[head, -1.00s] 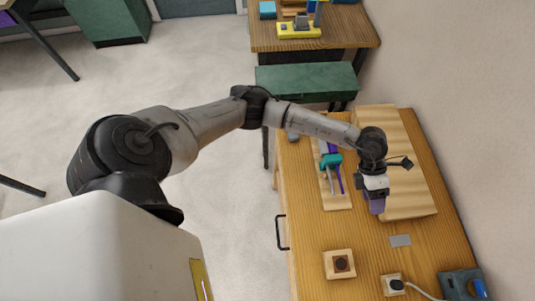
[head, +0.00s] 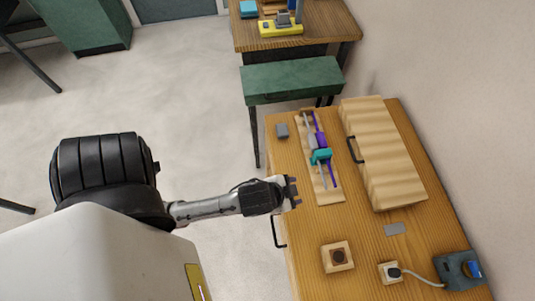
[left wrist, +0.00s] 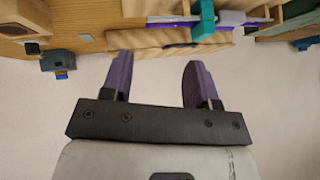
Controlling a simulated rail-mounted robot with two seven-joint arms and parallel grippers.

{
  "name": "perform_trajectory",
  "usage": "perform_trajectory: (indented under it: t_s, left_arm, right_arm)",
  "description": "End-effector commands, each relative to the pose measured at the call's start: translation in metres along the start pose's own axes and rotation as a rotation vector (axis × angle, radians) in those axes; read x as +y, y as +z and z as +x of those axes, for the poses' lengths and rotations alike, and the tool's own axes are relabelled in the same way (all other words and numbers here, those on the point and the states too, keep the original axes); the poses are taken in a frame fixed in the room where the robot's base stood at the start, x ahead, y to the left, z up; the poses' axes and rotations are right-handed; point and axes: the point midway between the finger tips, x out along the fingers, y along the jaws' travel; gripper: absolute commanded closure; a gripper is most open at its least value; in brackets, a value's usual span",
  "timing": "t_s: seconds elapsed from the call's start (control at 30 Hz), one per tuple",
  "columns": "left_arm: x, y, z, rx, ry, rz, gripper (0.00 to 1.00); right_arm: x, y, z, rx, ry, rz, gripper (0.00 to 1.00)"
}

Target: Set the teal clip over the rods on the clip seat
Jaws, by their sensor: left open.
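The teal clip (head: 321,157) lies across the rods in a long, narrow wooden tray (head: 331,197). It also shows at the top of the left wrist view (left wrist: 204,20). A purple rod (head: 319,135) and a pale grey rod (head: 323,176) run along the tray. I cannot tell whether the clip is fully down on its seat. My left gripper (head: 296,192) is open and empty, apart from the clip, left of the tray near the table's edge. Its two purple fingers (left wrist: 159,75) are spread with nothing between them. My right gripper is not in view.
A wooden case with a black handle (head: 385,155) stands right of the tray. A small grey block (head: 282,131) sits left of the tray. A wooden block (head: 338,256), a grey plate (head: 395,229) and a corded device (head: 390,272) lie nearer the front.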

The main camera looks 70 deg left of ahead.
Motion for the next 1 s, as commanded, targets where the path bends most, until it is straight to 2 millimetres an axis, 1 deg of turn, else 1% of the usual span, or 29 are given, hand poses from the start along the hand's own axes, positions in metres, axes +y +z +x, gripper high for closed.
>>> perform_trajectory:
  t_s: [0.03, 0.1, 0.2, 0.3, 0.43, 0.77, 0.87, 1.0]
  left_arm:
    - [0.004, 0.023, -0.010, -0.095, 0.037, -0.034, 0.46]
    - [0.009, 0.048, -0.022, -0.204, 0.082, -0.064, 0.46]
    - [0.015, 0.073, -0.038, -0.317, 0.133, -0.092, 0.46]
    - [0.019, 0.086, -0.048, -0.382, 0.165, -0.105, 0.46]
    - [0.021, 0.093, -0.053, -0.414, 0.181, -0.110, 0.46]
    - [0.021, 0.091, -0.054, -0.414, 0.181, -0.110, 0.46]
    - [0.019, 0.086, -0.060, -0.414, 0.181, -0.110, 0.46]
    - [0.013, 0.072, -0.075, -0.413, 0.181, -0.110, 0.46]
  right_arm:
    - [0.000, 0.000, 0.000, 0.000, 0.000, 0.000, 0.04]
    - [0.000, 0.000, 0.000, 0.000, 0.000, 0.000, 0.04]
    - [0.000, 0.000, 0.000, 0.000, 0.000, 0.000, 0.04]
    - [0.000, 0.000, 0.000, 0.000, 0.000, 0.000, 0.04]
    - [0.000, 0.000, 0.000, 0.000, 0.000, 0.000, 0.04]
    - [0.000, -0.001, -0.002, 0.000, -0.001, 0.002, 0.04]
    - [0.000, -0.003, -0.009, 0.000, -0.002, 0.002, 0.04]
    - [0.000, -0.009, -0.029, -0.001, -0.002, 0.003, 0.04]
